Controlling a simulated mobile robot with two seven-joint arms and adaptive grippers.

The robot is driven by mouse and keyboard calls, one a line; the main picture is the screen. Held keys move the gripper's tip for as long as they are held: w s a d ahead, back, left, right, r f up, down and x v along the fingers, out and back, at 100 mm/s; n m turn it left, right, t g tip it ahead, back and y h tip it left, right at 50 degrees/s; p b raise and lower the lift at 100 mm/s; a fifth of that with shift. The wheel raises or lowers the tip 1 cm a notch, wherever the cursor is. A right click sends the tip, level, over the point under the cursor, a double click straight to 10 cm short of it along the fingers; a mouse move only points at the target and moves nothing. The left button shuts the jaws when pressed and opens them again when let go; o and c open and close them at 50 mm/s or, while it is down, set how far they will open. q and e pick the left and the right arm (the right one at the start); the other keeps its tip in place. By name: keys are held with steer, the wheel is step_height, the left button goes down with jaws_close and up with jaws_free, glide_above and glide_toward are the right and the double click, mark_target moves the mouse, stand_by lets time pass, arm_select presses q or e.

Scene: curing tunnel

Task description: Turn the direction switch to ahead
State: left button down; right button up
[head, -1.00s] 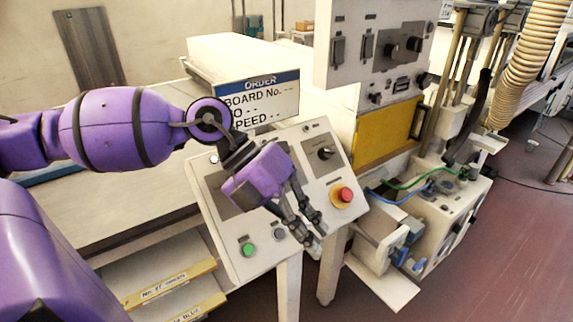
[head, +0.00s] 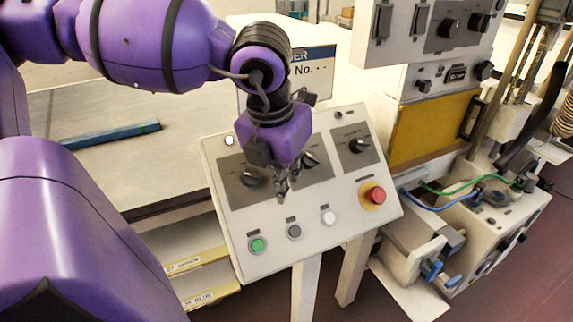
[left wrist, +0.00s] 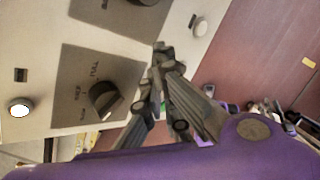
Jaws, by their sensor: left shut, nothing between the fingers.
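The sloped control panel (head: 275,226) carries three dark rotary knobs in a row. The left knob (head: 252,178) also shows in the left wrist view (left wrist: 105,98), where the word FULL can be read beside it. The middle knob (head: 310,160) is partly behind my left gripper. The right knob (head: 358,146) is in plain view. Their labels are too small in the head view to tell which is the direction switch. My left gripper (head: 282,192) is shut and empty, its fingertips pointing down over the panel between the left and middle knobs. My right gripper is out of view.
Below the knobs are a green button (head: 258,245), a grey button (head: 294,231), a white button (head: 328,216) and a red emergency stop (head: 375,195). An order sign (head: 315,68) stands behind. A taller cabinet (head: 425,45) rises at the right.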

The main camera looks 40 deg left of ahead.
mark_target(310, 159)
arm_select(q)
steer(key=w+b, duration=0.1)
steer(key=w+a+b, duration=0.1)
steer(key=shift+w, duration=0.4)
steer(key=shift+w+d+r, duration=0.1)
steer(key=shift+w+r, duration=0.3)
steer(key=shift+r, duration=0.1)
steer(key=shift+r, duration=0.15)
steer(key=shift+m+g, duration=0.3)
steer(key=shift+a, duration=0.2)
